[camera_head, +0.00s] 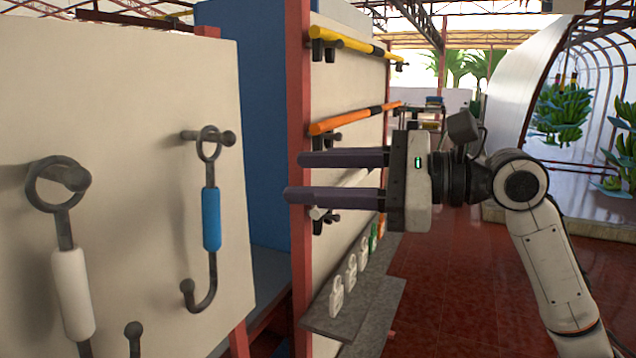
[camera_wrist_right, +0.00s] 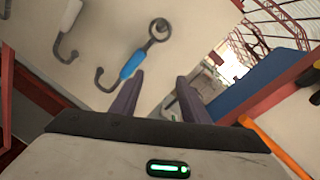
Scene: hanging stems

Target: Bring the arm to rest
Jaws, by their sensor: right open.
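My right gripper (camera_head: 290,176) is raised in the middle of the head view, its dark fingers pointing left. The fingers are apart and nothing is between them. They appear in front of the red post and the panel with coloured bars. My right arm reaches in from the lower right. In the right wrist view the open fingers (camera_wrist_right: 158,98) show below the blue-handled hook (camera_wrist_right: 133,64), which does not appear held. In the head view that hook (camera_head: 211,220) hangs from a peg on the pale panel. My left gripper is not in view.
A white-handled hook (camera_head: 72,294) hangs at the left on the pale panel (camera_head: 130,110). Yellow (camera_head: 345,42) and orange (camera_head: 345,121) bars are on the farther panel. A grey shelf (camera_head: 360,310) with several white tags is below. Red tiled floor (camera_head: 450,270) lies open beyond.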

